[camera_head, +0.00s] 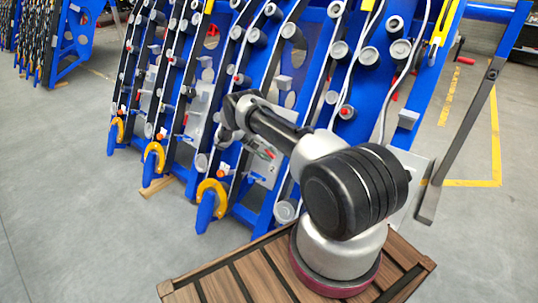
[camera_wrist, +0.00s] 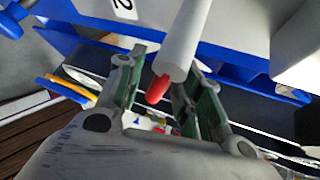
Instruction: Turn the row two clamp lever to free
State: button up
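In the wrist view, a pale grey cylindrical lever with a rounded red tip (camera_wrist: 158,90) comes down from the top, and its red end lies between the two fingers of my gripper (camera_wrist: 160,74). The fingers are apart, with green inner pads on either side of the lever. The right finger looks close to the lever; I cannot tell whether it touches. A white panel marked "2" (camera_wrist: 121,5) is beside the lever. In the head view my gripper (camera_head: 227,135) is small and dark in front of the blue chassis, and the lever cannot be made out there.
The blue chassis (camera_head: 318,75) carries several rows of grey rollers, curved black strips and orange hooks such as this one (camera_head: 212,190). A slatted wooden platform (camera_head: 235,275) lies under my arm. A dark post (camera_head: 462,135) leans at right.

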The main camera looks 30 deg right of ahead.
jog(key=v, duration=1.2)
dwell(0.4)
